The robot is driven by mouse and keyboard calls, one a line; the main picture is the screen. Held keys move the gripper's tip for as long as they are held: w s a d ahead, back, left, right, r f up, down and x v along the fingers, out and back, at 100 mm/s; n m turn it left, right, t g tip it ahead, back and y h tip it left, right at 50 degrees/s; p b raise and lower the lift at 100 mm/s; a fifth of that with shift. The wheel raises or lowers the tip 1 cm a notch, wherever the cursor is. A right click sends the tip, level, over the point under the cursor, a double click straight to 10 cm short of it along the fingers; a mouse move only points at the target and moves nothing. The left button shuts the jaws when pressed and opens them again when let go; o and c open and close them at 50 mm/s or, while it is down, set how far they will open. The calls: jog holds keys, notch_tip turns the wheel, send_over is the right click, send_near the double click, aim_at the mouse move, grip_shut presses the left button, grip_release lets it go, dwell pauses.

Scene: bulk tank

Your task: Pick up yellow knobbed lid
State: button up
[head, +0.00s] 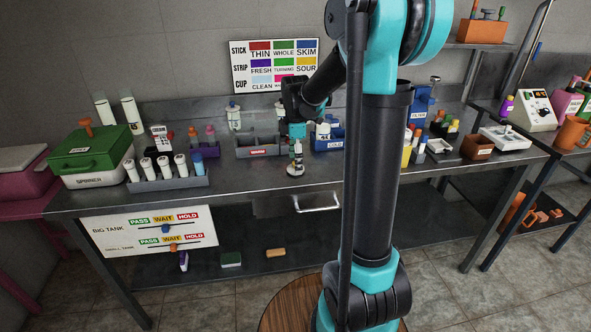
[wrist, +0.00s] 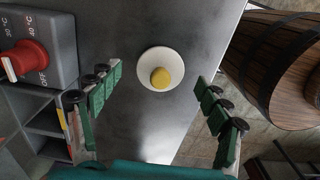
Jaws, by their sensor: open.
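The yellow knobbed lid (wrist: 161,59) shows in the wrist view as a white disc with a yellow knob at its centre. It lies flat on the grey metal bench top, close to the bench's edge. In the head view a small pale disc (head: 295,170) lies on the bench right under my gripper, which hides part of it. My gripper (head: 297,150) points down there. In the wrist view my gripper (wrist: 157,110) is open, with its green fingers spread wide on both sides and nothing between them. The lid is beyond the fingertips, roughly midway between them and apart from both.
A grey box with a red dial (wrist: 22,62) stands left of the lid in the wrist view. A wooden barrel (wrist: 275,62) is beyond the bench edge. In the head view, a rack of white-capped tubes (head: 168,180) and a green-lidded case (head: 90,150) stand at left.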

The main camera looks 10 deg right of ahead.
jog(key=shift+f, duration=0.5)
jog(key=c, duration=1)
jog(key=shift+c, duration=0.2)
jog(key=shift+r, duration=0.1)
